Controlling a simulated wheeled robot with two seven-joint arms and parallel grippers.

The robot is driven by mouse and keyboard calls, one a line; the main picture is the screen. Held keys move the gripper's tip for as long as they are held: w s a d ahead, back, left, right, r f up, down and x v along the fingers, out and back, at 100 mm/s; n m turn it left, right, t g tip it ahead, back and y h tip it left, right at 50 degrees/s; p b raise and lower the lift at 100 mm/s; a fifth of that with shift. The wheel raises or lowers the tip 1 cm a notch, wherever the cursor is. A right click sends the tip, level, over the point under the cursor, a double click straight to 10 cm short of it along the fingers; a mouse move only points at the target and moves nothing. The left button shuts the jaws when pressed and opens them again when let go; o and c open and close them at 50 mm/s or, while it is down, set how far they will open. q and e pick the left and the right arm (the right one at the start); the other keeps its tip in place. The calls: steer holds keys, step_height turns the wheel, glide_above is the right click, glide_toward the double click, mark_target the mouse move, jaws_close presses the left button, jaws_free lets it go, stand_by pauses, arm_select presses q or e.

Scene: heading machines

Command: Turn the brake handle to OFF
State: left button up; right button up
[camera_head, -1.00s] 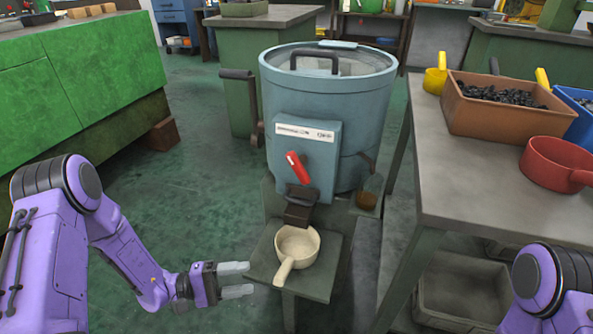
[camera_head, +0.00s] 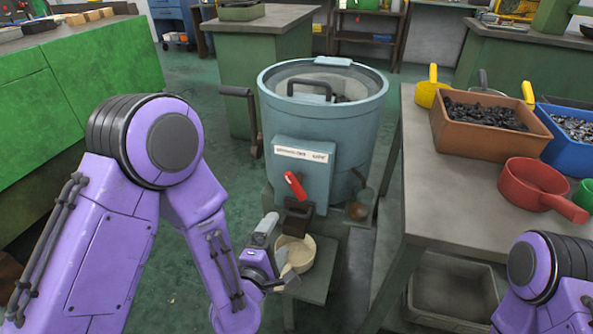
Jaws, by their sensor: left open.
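The red brake handle (camera_head: 295,186) sits on the front box of the blue-grey drum machine (camera_head: 318,135). It tilts, with its upper end to the left. A white label strip (camera_head: 301,154) is above it; its lettering is too small to read surely. My left gripper (camera_head: 278,243) is open and empty, below and slightly left of the handle and apart from it. It is in front of the cream scoop (camera_head: 305,250) and hides part of it. My right gripper is out of view; only part of my right arm shows at the lower right.
A dark spout (camera_head: 297,216) juts out below the handle. The scoop rests on a small stand (camera_head: 318,283). At the right, a grey table (camera_head: 440,200) carries a brown bin (camera_head: 488,128) of dark parts, a blue bin (camera_head: 575,150) and a red scoop (camera_head: 533,187). Green cabinets (camera_head: 70,85) stand left.

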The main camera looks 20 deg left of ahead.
mark_target(294, 189)
arm_select(q)
steer(key=w+r+n+b, duration=0.1)
steer(key=r+b, duration=0.1)
steer(key=w+d+r+n+t+b, duration=0.1)
steer(key=w+r+b, duration=0.1)
steer(key=r+b, duration=0.1)
steer(key=w+r+n+t+b, duration=0.1)
steer(key=r+b, duration=0.1)
steer(key=shift+w+d+r, duration=0.2)
steer(key=shift+w+d, duration=0.05)
steer(key=shift+d, duration=0.05)
steer(key=w, duration=0.6)
steer(key=shift+w+d, duration=0.15)
steer(key=shift+w, duration=0.1)
steer(key=c, duration=0.6)
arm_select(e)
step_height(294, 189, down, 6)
